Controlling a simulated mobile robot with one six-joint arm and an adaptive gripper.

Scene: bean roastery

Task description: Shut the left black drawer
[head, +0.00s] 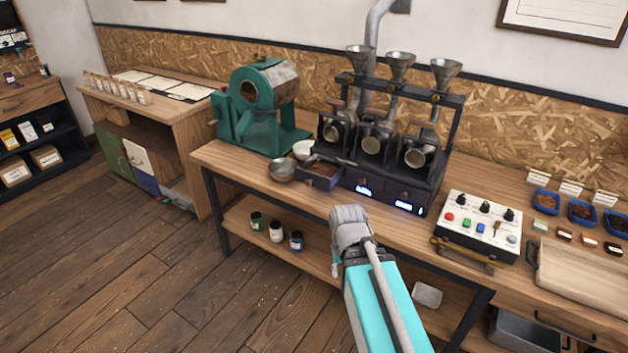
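The black sample roaster (385,150) stands on the wooden bench, with three funnels and round drums. The left black drawer (320,181) juts out of its lower left front, pulled open, with brown contents inside. To its right the machine's front carries two lit blue displays. My gripper (348,222) is in front of the bench, below and right of the open drawer in the picture, apart from it. It is seen from behind, and its fingers are mostly hidden, so I cannot tell whether it is open.
A metal bowl (281,170) and a white bowl (304,150) sit close to the drawer's left. A green roaster (262,110) stands further left. A control panel (480,224) with buttons is at the right. Floor in front of the bench is clear.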

